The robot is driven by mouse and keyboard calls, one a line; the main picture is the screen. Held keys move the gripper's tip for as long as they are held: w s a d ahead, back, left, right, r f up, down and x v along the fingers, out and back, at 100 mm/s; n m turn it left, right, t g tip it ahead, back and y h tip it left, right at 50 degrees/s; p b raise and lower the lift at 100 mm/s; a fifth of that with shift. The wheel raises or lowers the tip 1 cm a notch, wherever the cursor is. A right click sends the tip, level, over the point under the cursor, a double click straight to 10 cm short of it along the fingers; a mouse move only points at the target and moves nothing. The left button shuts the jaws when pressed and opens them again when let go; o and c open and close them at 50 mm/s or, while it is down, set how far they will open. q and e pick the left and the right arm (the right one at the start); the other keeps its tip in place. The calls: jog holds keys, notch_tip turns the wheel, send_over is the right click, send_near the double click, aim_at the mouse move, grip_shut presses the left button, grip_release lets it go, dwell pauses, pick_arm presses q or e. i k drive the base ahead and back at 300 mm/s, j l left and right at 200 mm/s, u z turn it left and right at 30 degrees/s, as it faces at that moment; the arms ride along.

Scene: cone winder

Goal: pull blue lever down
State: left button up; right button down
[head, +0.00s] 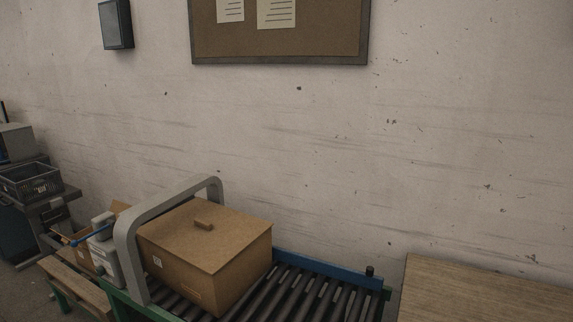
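A thin blue rod with a rounded end (76,241), which looks like the blue lever, shows at the lower left. It sticks out to the left from a small light-grey machine box (103,254) beside the grey arch. It is small in the picture, so its exact tilt is hard to tell. Neither of my grippers is in the head view.
A grey arch (127,246) spans a roller conveyor (310,295) with a cardboard box (212,250) on it. A wooden table (475,293) stands at the right. A wooden bench (78,288) and a dark crate (30,182) are at the left. A wall closes off the back.

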aim_at(74, 244)
jog(key=u, duration=1.25)
jog(key=i+j, duration=0.15)
jog(key=i, duration=0.4)
jog(key=i+j, duration=0.15)
jog(key=i, duration=0.45)
jog(key=z, duration=1.15)
